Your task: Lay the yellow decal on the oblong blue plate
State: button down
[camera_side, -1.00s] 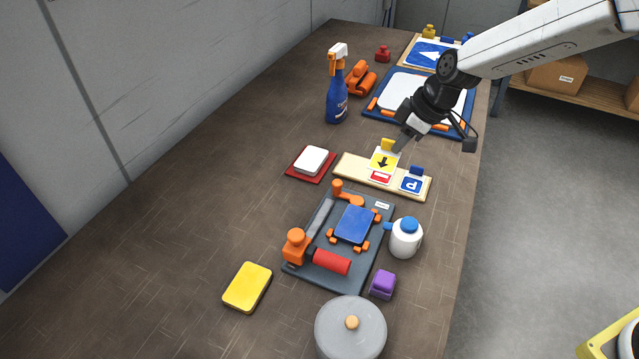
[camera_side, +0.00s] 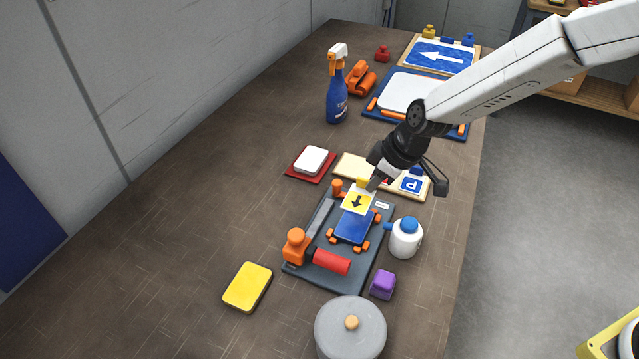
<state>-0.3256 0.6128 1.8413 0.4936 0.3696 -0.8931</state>
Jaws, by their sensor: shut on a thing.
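The yellow decal (camera_side: 357,201) is a small yellow-and-white sheet with a black arrow and a yellow grip tab at its top. My gripper (camera_side: 366,185) is shut on the decal's tab and holds it over the far part of the oblong blue plate (camera_side: 352,229). The plate lies on a dark grey board (camera_side: 321,276) between small orange clamps. The decal hides the plate's far end. I cannot tell whether the decal touches the plate.
A wooden strip (camera_side: 346,163) bears a blue P decal (camera_side: 411,185). A red roller (camera_side: 332,261) and orange-handled tools lie on the grey board. A white bottle (camera_side: 405,240), purple block (camera_side: 383,285) and grey lidded pot (camera_side: 350,328) stand nearby.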

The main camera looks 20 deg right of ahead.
aim_at(370, 212)
jog(key=shift+f, duration=2.55)
jog(key=shift+f, duration=0.3)
dwell(0.4)
grip_release()
dwell(0.4)
jog(key=shift+r, duration=0.1)
dwell(0.4)
jog(key=shift+r, duration=3.45)
